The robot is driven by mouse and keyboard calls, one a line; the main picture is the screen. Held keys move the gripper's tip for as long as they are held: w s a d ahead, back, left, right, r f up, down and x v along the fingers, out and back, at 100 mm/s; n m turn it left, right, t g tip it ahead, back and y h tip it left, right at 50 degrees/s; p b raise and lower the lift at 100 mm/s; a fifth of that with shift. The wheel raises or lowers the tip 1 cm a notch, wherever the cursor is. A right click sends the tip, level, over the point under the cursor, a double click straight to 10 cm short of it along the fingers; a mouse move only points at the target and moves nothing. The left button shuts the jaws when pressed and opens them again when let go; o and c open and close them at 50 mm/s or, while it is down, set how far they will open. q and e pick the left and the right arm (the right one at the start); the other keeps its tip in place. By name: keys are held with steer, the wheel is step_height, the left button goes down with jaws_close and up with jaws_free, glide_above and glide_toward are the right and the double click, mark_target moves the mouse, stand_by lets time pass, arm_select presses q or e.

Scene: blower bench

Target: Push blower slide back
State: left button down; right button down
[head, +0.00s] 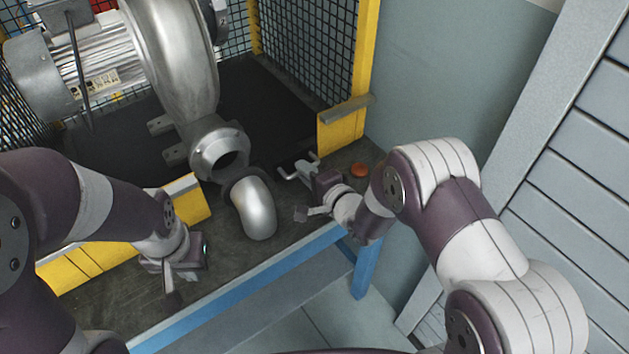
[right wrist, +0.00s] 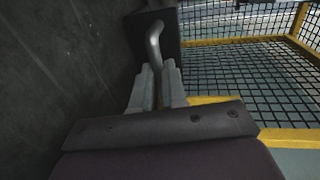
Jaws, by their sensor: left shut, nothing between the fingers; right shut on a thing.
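The silver blower (head: 180,70) stands on the dark bench, with its round outlet flange (head: 219,152) facing the front. A bent grey metal handle (right wrist: 154,40), likely the slide's, rises from a dark plate (right wrist: 172,22) in the right wrist view. My right gripper (head: 299,171) is to the right of the outlet. In the right wrist view its fingers (right wrist: 157,85) are shut on the handle's lower end. The slide itself cannot be made out clearly. My left gripper (head: 172,296) is shut and empty, low near the bench's front edge, left of the outlet.
A silver elbow pipe (head: 255,208) lies just below the outlet. An orange-red button (head: 359,170) is right of my right gripper. Yellow-framed mesh fencing (head: 308,45) encloses the back. The blue bench edge (head: 240,287) runs along the front.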

steer(key=c, duration=1.2)
jaws_free()
steer(key=shift+r, duration=0.15)
